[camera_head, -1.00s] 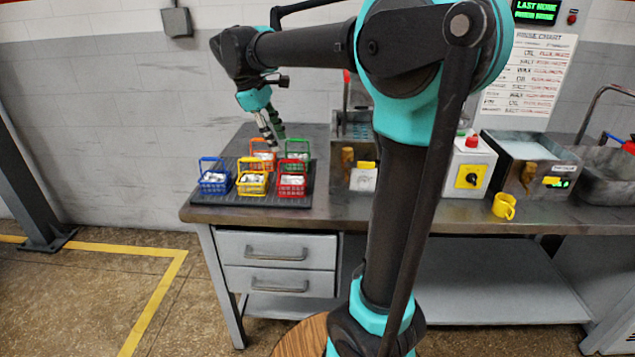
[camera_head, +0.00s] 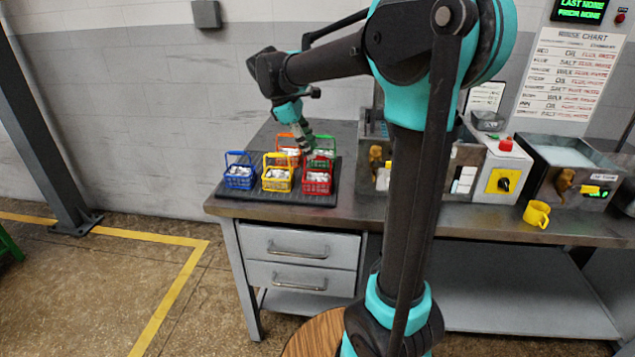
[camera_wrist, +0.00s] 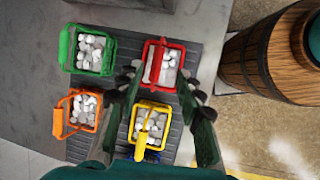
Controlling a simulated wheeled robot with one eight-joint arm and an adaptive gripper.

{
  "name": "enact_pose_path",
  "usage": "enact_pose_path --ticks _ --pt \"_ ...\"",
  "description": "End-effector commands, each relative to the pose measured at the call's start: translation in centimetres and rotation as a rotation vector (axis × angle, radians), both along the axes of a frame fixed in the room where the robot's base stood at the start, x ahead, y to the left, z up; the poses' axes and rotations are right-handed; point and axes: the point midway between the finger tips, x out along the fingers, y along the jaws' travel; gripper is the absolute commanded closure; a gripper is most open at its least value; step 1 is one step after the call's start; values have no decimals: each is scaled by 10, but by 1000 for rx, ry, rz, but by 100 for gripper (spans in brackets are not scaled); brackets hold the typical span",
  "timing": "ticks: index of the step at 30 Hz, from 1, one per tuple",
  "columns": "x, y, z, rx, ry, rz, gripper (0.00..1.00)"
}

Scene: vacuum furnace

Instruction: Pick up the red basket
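The red basket (camera_head: 317,186) stands upright at the front right of a dark ribbed mat (camera_head: 228,194) on the bench, its handle raised and pale pieces inside. My gripper (camera_head: 306,147) is above the back of the basket group, pointing down. In the wrist view, the red basket (camera_wrist: 149,62) shows between and just beyond the fingertips. My gripper (camera_wrist: 162,80) is open and empty there, with one finger on each side of the basket. Whether the fingers touch it is not clear, but they appear above it.
Close by stand the yellow basket (camera_head: 277,186), blue basket (camera_head: 239,183), orange basket (camera_head: 279,153) and green basket (camera_head: 331,163). A wooden barrel (camera_wrist: 262,60) stands beside the bench.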

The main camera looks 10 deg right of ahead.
Motion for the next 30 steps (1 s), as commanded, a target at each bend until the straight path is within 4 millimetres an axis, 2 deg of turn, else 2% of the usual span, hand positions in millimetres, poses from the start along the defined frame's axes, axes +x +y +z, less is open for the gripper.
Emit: enact_pose_path --ticks 5,13,23,30 --pt "2 -5 -11 0 0 -1 63" --pt "8 -22 -43 0 0 -1 63" --pt "8 -24 -49 0 0 0 63" --pt "8 -24 -49 0 0 0 93"
